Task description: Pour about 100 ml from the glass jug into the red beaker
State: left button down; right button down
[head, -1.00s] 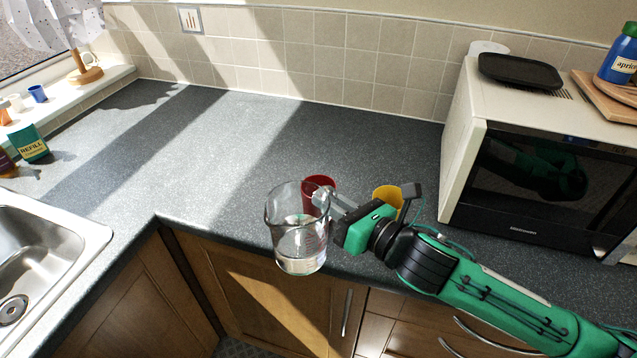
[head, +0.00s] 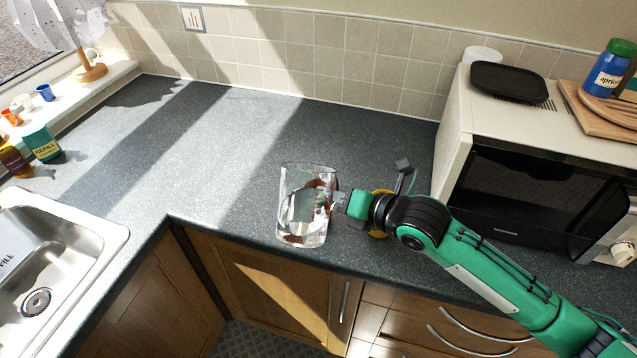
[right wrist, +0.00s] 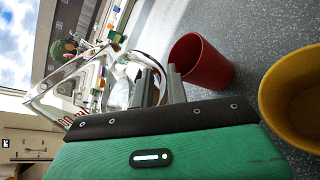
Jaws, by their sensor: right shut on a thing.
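The clear glass jug (head: 291,205) is held above the front edge of the counter, with some clear liquid low in it. My right gripper (head: 338,197) is shut on its handle side. In the right wrist view the jug (right wrist: 70,85) looks tilted. The red beaker (right wrist: 207,63) stands on the counter close to the jug; in the head view it is mostly behind the jug, with dark red showing through the glass. I cannot tell whether liquid is leaving the jug. My left gripper is not in view.
A yellow beaker (right wrist: 290,95) stands near the red one; my right arm mostly covers it in the head view. A microwave (head: 520,170) stands at the right and a sink (head: 60,240) at the left. The counter behind the jug is clear.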

jog(key=r+m+g+p, duration=0.1)
jog(key=p, duration=0.2)
jog(key=shift+s+r, duration=0.15)
jog(key=shift+r, duration=0.05)
jog(key=shift+s+a+f+m, duration=0.1)
jog(key=shift+s+f+m, duration=0.05)
jog(key=shift+f+m, duration=0.2)
jog(key=shift+s+f+m+g+p, duration=0.15)
jog(key=shift+f+m+g+p, duration=0.2)
jog(key=shift+p, duration=0.4)
jog(key=shift+s+g+p, duration=0.2)
jog(key=shift+g+p, duration=0.05)
jog(key=shift+p, duration=0.4)
jog(key=shift+s+a+r+m+g+p, duration=0.1)
jog(key=shift+s+r+m+g+p, duration=0.25)
jog(key=shift+p, duration=0.8)
jog(key=shift+w+f+m, duration=0.1)
jog(key=shift+f+m, duration=0.15)
jog(key=shift+f, duration=0.35)
jog(key=shift+f+m+g, duration=0.3)
jog(key=shift+f+g, duration=0.15)
jog(key=shift+f, duration=0.95)
